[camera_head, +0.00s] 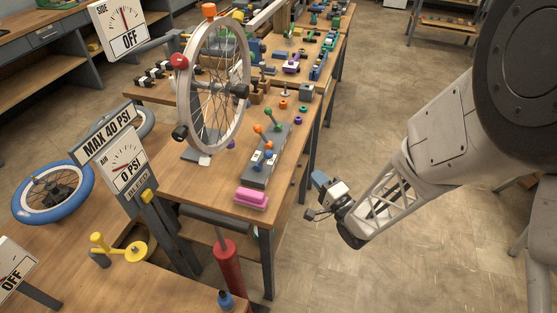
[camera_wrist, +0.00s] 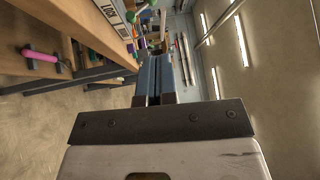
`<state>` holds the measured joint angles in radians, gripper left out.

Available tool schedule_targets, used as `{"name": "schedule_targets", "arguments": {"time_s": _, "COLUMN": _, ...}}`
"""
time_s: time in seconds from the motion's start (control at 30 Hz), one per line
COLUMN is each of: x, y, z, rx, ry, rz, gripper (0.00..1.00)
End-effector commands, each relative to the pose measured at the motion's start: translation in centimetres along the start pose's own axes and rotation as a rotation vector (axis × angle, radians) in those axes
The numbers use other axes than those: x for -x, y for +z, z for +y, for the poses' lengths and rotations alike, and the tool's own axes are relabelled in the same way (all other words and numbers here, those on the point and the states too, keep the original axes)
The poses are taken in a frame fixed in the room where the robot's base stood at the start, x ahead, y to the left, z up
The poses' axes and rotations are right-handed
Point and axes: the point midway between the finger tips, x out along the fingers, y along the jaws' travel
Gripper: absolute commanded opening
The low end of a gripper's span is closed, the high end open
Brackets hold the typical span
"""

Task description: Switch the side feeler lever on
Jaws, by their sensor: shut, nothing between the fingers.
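A sign reading SIDE OFF (camera_head: 125,28) stands at the upper left in the head view, beside an upright spoked wheel (camera_head: 243,60). I cannot tell which lever is the side feeler's. My gripper (camera_head: 320,178) is off the bench's right edge, apart from the levers. In the wrist view its blue-grey fingers (camera_wrist: 153,80) are together and empty.
A pink block (camera_head: 251,198) sits at the bench's near end. A red cylinder (camera_head: 228,265) stands below. The floor right of the bench (camera_head: 380,110) is clear.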

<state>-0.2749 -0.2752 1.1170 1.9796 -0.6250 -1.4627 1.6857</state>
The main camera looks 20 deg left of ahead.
Motion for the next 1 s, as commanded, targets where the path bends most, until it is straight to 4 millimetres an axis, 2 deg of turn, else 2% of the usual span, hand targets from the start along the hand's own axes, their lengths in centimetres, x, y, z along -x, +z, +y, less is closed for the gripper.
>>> {"name": "schedule_targets", "arguments": {"time_s": 0.2, "x": 1.3, "y": 3.3, "z": 2.1, "rx": -0.174, "ry": -0.121, "rz": -0.094, "gripper": 0.00}}
{"name": "schedule_targets", "arguments": {"time_s": 0.4, "x": 2.3, "y": 4.9, "z": 3.0, "rx": -0.277, "ry": -0.188, "rz": -0.150, "gripper": 0.00}}
{"name": "schedule_targets", "arguments": {"time_s": 1.0, "x": 2.6, "y": 5.5, "z": 3.2, "rx": -0.312, "ry": -0.210, "rz": -0.169, "gripper": 0.00}}
